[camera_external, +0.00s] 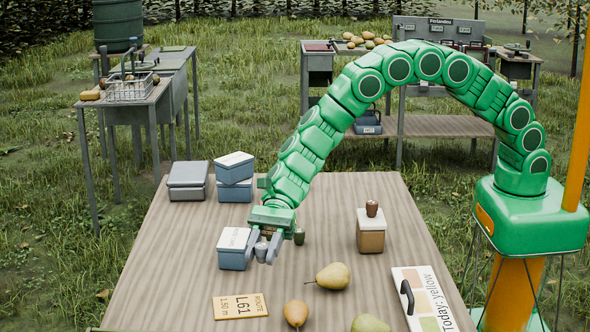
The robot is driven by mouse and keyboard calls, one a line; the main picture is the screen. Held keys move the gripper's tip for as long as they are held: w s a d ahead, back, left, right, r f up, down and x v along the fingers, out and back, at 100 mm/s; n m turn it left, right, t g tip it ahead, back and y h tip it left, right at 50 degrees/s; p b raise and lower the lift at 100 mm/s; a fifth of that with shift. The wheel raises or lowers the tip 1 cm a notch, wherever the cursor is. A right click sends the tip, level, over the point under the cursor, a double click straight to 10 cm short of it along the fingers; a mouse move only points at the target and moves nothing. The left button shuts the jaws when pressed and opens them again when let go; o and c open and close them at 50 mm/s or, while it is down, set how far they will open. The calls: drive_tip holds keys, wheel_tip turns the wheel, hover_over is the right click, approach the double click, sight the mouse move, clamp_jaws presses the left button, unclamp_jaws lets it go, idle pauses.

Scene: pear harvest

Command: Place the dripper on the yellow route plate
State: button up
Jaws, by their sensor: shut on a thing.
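My gripper (262,250) is above the near middle of the table, shut on a small grey piece (261,252) that looks like a dripper. The fingers hide part of it. A small dark green-brown piece (299,237) of similar size stands just right of the gripper. A reddish-brown one (371,208) sits on top of a tan and white box (371,236).
A blue-grey box with a white lid (232,260) stands close left of the gripper. Several pears, one of them here (333,276), lie right of the plate. A board reading "Today: yellow" (432,300) with a dark handle lies at the right. More boxes (234,180) stand at the back left.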

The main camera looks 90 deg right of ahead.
hover_over(239, 306)
drive_tip(key=shift+d+f, duration=0.15)
drive_tip(key=shift+f, duration=3.1)
drive_tip(key=shift+s+f, duration=0.1)
drive_tip(key=shift+f, duration=1.4)
drive_tip(key=shift+f, duration=0.15)
drive_tip(key=o, duration=1)
drive_tip(key=shift+r, duration=0.2)
